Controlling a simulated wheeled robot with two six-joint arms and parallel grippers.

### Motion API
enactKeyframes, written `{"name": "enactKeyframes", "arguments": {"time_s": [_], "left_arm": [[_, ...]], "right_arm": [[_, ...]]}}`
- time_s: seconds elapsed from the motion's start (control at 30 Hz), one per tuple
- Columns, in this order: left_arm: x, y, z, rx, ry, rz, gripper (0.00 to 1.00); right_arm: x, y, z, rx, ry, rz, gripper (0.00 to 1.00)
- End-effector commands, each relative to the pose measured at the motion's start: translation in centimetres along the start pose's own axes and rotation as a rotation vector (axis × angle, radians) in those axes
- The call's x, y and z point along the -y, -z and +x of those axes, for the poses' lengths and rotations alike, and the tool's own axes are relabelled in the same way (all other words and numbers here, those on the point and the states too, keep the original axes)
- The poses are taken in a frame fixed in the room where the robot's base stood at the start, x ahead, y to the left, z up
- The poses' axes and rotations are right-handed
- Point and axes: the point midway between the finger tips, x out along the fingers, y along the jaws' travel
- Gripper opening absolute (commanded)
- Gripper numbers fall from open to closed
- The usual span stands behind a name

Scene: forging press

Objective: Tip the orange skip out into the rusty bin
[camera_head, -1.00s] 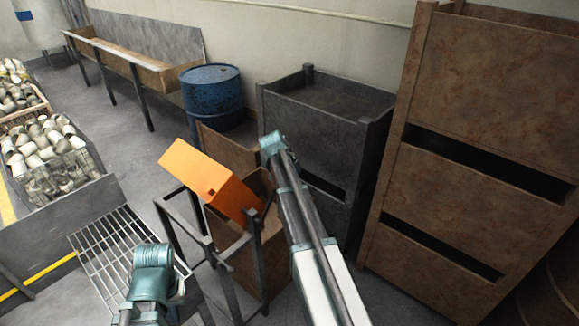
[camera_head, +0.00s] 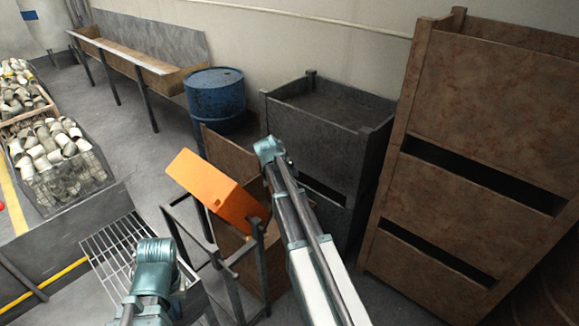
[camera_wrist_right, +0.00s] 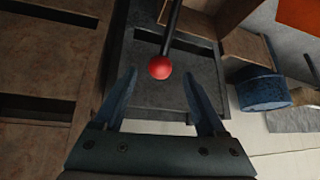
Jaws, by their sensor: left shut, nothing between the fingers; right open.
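The orange skip (camera_head: 212,187) hangs steeply tilted on a dark frame (camera_head: 233,258), its lower end over the rusty bin (camera_head: 272,272). The bin is partly hidden by the frame, the skip and my right arm. The inside of the skip does not show. My left gripper (camera_head: 180,287) is at the bottom, low and left of the frame, shut and empty; its fingertips are hard to make out. In the right wrist view my right gripper (camera_wrist_right: 157,98) is open. A red knob (camera_wrist_right: 160,67) on a dark rod shows between and beyond its fingers, and I cannot tell whether they touch it.
A dark stacked crate (camera_head: 325,125) and tall rusty crates (camera_head: 480,130) stand at the right. A blue barrel (camera_head: 214,95) is behind the bin. Wire baskets of pale pieces (camera_head: 60,155) stand at the left, near a metal grating (camera_head: 112,242). Open floor lies between.

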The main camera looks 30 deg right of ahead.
Motion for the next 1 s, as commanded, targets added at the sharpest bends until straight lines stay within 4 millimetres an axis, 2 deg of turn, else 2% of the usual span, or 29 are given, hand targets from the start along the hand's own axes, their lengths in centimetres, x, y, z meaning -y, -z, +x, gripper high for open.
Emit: {"name": "enactKeyframes", "arguments": {"time_s": [0.03, 0.1, 0.3, 0.87, 0.97, 1.0], "left_arm": [[0.1, -0.1, -1.6, 0.0, -0.001, -0.002, 0.0], [0.2, -0.1, -2.5, 0.0, -0.001, -0.004, 0.0], [0.4, -0.2, -4.0, 0.001, -0.001, -0.006, 0.0], [0.4, -0.2, -4.0, 0.001, -0.001, -0.005, 0.0], [0.3, -0.2, -3.4, 0.001, -0.001, -0.005, 0.0], [0.3, -0.2, -2.9, 0.0, -0.001, -0.005, 0.0]], "right_arm": [[-0.1, 0.3, -1.8, 0.0, 0.0, -0.001, 0.73], [-0.1, 0.3, -3.0, 0.001, 0.0, -0.002, 0.73], [-0.1, 0.1, -5.0, 0.001, 0.0, 0.0, 0.73], [0.0, -0.2, -5.0, 0.002, 0.0, -0.002, 0.73], [0.3, -1.9, -5.3, 0.018, 0.005, -0.036, 0.73], [0.5, -3.4, -5.5, 0.034, 0.009, -0.066, 0.73]]}}
